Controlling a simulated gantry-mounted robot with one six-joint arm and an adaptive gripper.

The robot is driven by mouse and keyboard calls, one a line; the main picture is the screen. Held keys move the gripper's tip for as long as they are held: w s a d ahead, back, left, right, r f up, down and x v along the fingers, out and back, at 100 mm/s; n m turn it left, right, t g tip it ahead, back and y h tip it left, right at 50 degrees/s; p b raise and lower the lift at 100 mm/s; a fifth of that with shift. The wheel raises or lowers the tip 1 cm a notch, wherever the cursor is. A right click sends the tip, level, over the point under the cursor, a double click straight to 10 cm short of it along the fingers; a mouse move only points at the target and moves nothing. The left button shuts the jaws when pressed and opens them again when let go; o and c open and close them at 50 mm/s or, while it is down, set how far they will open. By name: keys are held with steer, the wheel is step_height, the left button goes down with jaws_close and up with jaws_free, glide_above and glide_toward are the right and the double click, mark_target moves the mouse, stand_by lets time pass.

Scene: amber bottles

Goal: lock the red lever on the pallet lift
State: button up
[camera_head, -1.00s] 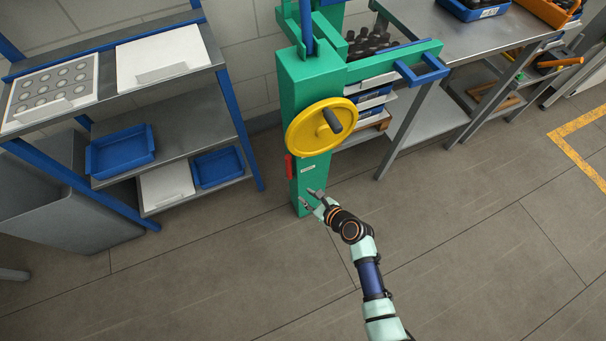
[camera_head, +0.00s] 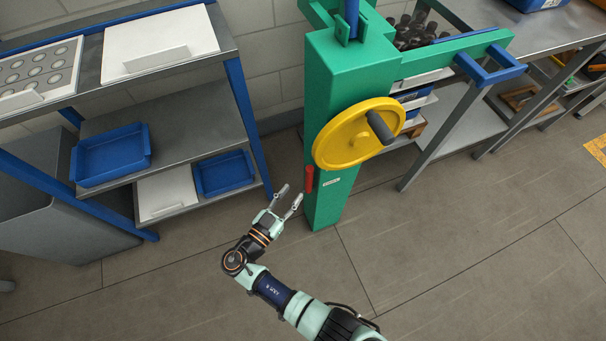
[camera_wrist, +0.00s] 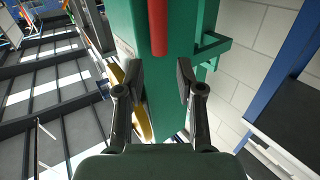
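The green pallet lift (camera_head: 335,85) stands upright in the middle of the head view, with a yellow handwheel (camera_head: 345,140) on its front. The red lever (camera_head: 309,179) is on the lift's left side, below the wheel. In the wrist view the red lever (camera_wrist: 158,28) shows at the top centre, beyond the fingertips, against the green column (camera_wrist: 128,30). My gripper (camera_head: 287,200) is open and empty, just left of and slightly below the lever, apart from it. In the wrist view its two fingers (camera_wrist: 160,78) stand wide apart.
A metal shelf (camera_head: 180,100) with blue trays (camera_head: 112,155) stands to the left. Its blue post (camera_head: 247,125) is close to my gripper's left. A workbench (camera_head: 560,35) is to the right of the lift. The floor (camera_head: 420,260) in front is clear.

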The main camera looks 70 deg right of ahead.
mark_target(307, 175)
steer(key=b+x, duration=0.1)
steer(key=x, duration=0.7)
steer(key=shift+s+a, duration=0.1)
jaws_close()
